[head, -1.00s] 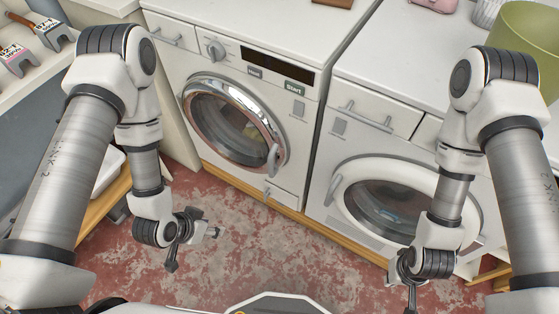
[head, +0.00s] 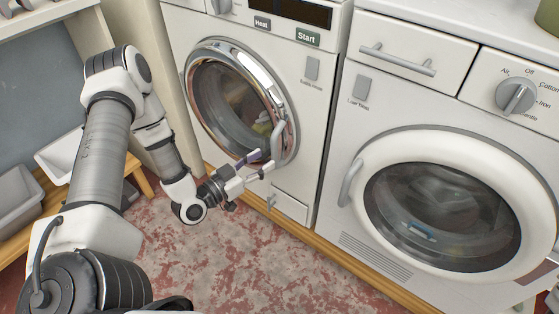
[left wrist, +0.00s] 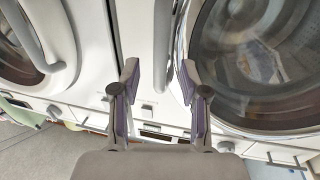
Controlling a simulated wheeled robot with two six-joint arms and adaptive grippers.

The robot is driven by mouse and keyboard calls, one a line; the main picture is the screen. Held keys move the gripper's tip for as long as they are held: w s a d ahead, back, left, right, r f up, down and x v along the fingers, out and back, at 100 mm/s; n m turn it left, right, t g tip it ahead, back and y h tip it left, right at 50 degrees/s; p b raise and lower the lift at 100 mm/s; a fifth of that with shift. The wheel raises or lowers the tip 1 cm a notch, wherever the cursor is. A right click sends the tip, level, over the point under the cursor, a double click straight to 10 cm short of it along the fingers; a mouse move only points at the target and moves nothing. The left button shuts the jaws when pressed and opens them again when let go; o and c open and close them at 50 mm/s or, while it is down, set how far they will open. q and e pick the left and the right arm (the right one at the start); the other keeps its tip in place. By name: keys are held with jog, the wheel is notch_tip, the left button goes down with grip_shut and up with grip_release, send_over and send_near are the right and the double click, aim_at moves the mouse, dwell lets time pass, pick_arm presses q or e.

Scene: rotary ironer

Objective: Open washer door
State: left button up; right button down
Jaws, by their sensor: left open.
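The left front-loading machine has a shut round door (head: 240,105) with a chrome rim and dark glass. Its upright grey handle (head: 278,140) is on the door's right side. My left gripper (head: 262,164) is open, at the handle's lower end. In the left wrist view, the two fingers (left wrist: 158,70) stand apart, with the handle (left wrist: 162,42) beyond and between their tips. Contact cannot be told. The chrome-rimmed door (left wrist: 255,70) fills the right of that view. My right gripper is out of both current views.
A second machine has a shut, white-rimmed round door (head: 445,205) with a handle (head: 350,183) on its left. A white tub (head: 62,155) and a grey bin (head: 18,195) sit on a low wooden shelf at left. The red-and-grey floor (head: 250,255) before the machines is clear.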

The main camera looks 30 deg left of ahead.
aim_at(273, 155)
pick_arm(q)
jog(key=x, duration=0.2)
jog(key=b+x, duration=0.1)
jog(key=x, duration=0.1)
jog(key=shift+w+f, duration=0.2)
jog(key=shift+w, duration=0.2)
jog(key=shift+w+d+r, duration=0.1)
jog(key=shift+w+d, duration=0.05)
jog(key=shift+w, duration=0.15)
grip_shut()
jog(key=shift+s, duration=0.1)
